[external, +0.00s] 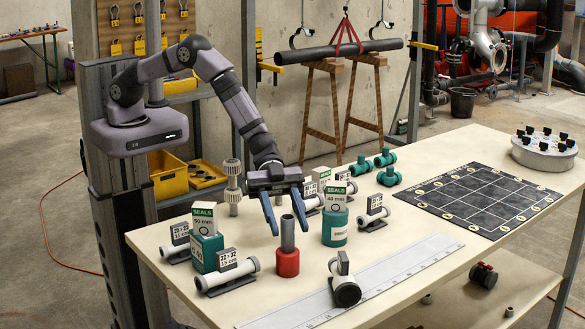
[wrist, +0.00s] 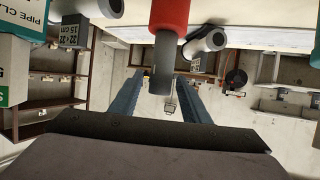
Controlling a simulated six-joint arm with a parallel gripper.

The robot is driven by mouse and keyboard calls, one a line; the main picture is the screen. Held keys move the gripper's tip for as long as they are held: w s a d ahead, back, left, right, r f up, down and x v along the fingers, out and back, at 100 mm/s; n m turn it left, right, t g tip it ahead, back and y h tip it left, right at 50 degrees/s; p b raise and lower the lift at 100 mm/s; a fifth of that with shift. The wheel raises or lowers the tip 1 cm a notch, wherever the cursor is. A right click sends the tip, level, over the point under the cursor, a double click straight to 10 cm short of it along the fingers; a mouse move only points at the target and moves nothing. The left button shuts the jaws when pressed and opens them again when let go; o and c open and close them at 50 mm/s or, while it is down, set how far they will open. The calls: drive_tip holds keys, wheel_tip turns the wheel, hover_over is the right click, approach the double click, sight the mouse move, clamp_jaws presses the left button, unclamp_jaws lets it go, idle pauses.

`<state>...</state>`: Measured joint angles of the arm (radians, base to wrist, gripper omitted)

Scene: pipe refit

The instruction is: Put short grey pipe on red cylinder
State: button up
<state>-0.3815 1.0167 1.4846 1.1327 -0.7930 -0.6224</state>
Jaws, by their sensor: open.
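The short grey pipe (external: 287,233) stands upright on the red cylinder (external: 287,262), near the front of the table. In the wrist view the grey pipe (wrist: 162,72) extends from the red cylinder (wrist: 170,14), in line with it. My gripper (external: 286,222) is open, with its blue fingers on either side of the grey pipe's upper part. In the wrist view the pipe's free end lies between the two fingers (wrist: 160,102), with a gap visible on both sides. The joint inside the red cylinder is hidden.
Teal SEALS containers (external: 335,228) and (external: 206,252) stand on both sides. A white pipe fitting (external: 228,276) and another fitting (external: 345,285) lie nearby. A clear ruler strip (external: 385,280) runs along the front edge. A black grid mat (external: 480,200) lies at right.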

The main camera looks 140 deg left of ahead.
drive_tip(key=shift+r, duration=0.2)
drive_tip(key=b+v, duration=0.2)
drive_tip(key=v, duration=1)
drive_tip(key=shift+a, duration=0.1)
drive_tip(key=s+d+f+n+g+y, duration=0.1)
drive_tip(key=s+d+g, duration=0.3)
drive_tip(key=s, duration=0.7)
drive_tip(key=s+d+f+n+g+y, duration=0.1)
drive_tip(key=s+d+g, duration=0.3)
drive_tip(key=s, duration=0.7)
drive_tip(key=s+d+f+n+g+y, duration=0.1)
drive_tip(key=s+d+n+g+y, duration=0.1)
drive_tip(key=s, duration=0.9)
drive_tip(key=d+g+y, duration=0.1)
drive_tip(key=d+g, duration=0.1)
drive_tip(key=d, duration=0.1)
drive_tip(key=shift+s+d+f+n+g, duration=0.2)
drive_tip(key=shift+s+f+n+g, duration=0.1)
drive_tip(key=shift+s, duration=0.1)
